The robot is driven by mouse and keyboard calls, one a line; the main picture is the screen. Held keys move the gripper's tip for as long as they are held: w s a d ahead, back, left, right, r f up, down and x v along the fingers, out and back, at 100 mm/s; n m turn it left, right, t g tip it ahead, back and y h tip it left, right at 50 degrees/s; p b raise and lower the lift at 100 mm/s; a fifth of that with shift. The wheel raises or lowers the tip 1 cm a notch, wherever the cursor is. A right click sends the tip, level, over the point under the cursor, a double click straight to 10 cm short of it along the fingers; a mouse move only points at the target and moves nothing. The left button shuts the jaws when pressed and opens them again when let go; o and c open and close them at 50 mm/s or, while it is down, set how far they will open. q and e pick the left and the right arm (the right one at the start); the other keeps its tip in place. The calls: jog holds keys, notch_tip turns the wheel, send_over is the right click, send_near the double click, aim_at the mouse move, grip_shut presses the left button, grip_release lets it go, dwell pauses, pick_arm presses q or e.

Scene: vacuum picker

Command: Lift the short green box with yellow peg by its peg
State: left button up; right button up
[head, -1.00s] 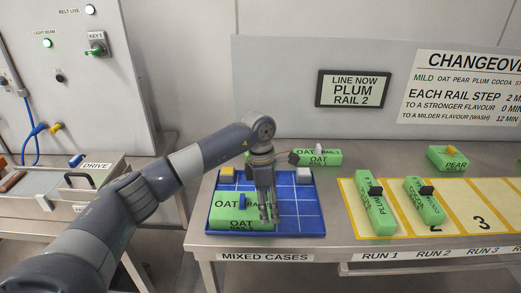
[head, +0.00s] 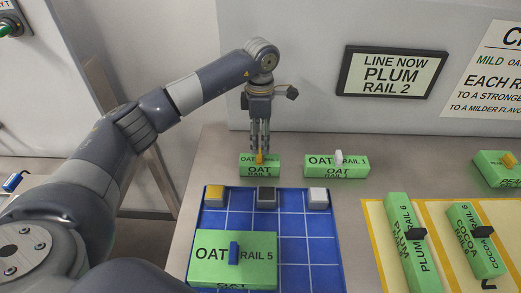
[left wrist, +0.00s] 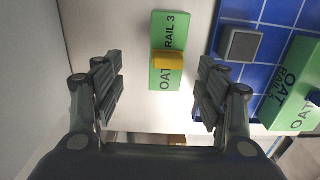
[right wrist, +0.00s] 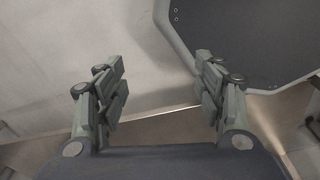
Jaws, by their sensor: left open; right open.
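The short green box with yellow peg (head: 260,169) stands on the bench behind the blue tray. Its label reads OAT, and RAIL 3 in the left wrist view, where the green box (left wrist: 161,80) has its yellow peg (left wrist: 168,60) across the middle. My left gripper (head: 260,150) is at the peg from above, its fingers partly covering it. In the left wrist view the left gripper (left wrist: 160,88) is open, with the peg between its spread fingers but farther ahead; contact cannot be told. My right gripper (right wrist: 160,88) is open and empty; it is outside the head view.
A green OAT box with white peg (head: 337,170) stands close on the right. The blue tray (head: 311,225) in front holds small blocks and a larger OAT box with blue peg (head: 210,258). Another green box with orange-yellow peg (head: 495,172) stands far right.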

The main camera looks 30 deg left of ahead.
aim_at(260, 151)
pick_arm(q)
jog(key=f, duration=0.1)
jog(key=f+p, duration=0.1)
jog(key=f, duration=0.2)
jog(key=shift+s+d+f, duration=0.15)
jog(key=shift+s, duration=0.2)
jog(key=shift+f, duration=0.3)
jog(key=f+p, duration=0.2)
jog(key=f, duration=0.1)
jog(key=f+p, duration=0.1)
jog(key=shift+s+f, duration=0.25)
jog(key=shift+f, duration=0.4)
jog(key=shift+w+f, duration=0.1)
jog(key=shift+c, duration=0.8)
jog(key=c, duration=0.9)
jog(key=shift+c, duration=0.7)
pick_arm(e)
jog(key=s+r, duration=0.1)
jog(key=r, duration=0.1)
jog(key=s+r, duration=0.1)
jog(key=r, duration=0.1)
jog(key=shift+s+d, duration=0.35)
